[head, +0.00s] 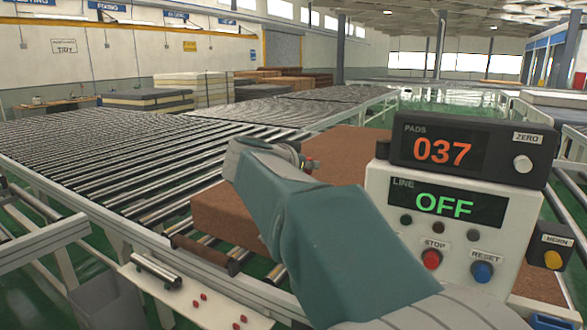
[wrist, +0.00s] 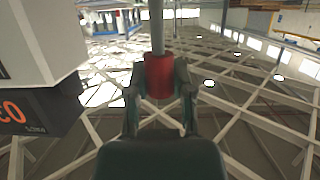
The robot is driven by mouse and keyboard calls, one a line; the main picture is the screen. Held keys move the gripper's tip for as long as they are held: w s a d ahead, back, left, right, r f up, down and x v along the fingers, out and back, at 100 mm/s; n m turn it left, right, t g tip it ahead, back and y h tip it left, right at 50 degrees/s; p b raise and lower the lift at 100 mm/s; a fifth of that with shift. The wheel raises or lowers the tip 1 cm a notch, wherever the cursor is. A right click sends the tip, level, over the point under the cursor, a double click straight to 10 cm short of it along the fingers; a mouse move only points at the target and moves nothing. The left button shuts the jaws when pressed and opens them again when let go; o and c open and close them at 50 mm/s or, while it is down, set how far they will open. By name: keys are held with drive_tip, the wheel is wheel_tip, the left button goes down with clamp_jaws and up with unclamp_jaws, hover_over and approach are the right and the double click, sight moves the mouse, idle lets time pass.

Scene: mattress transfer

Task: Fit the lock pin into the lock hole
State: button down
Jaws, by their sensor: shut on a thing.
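The lock pin has a red collar (wrist: 160,82) and a grey shaft (wrist: 157,28). In the wrist view my gripper (wrist: 160,75) is shut around the red collar, and the shaft points away from the palm to the top edge. I cannot make out the lock hole in either view.
A brown pad (head: 215,212) lies on the roller conveyor (head: 120,165) behind my arm. The control box (head: 450,215), reading OFF, and the 037 counter (head: 475,148) stand close at the right. A white plate (head: 190,302) with several small red pieces is at the lower left.

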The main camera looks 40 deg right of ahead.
drive_tip(key=shift+a, duration=0.15)
drive_tip(key=shift+f, duration=2.9)
wheel_tip(320, 180, down, 6)
idle(2.2)
drive_tip(key=shift+c, duration=2.1)
unclamp_jaws()
drive_tip(key=v, duration=1.2)
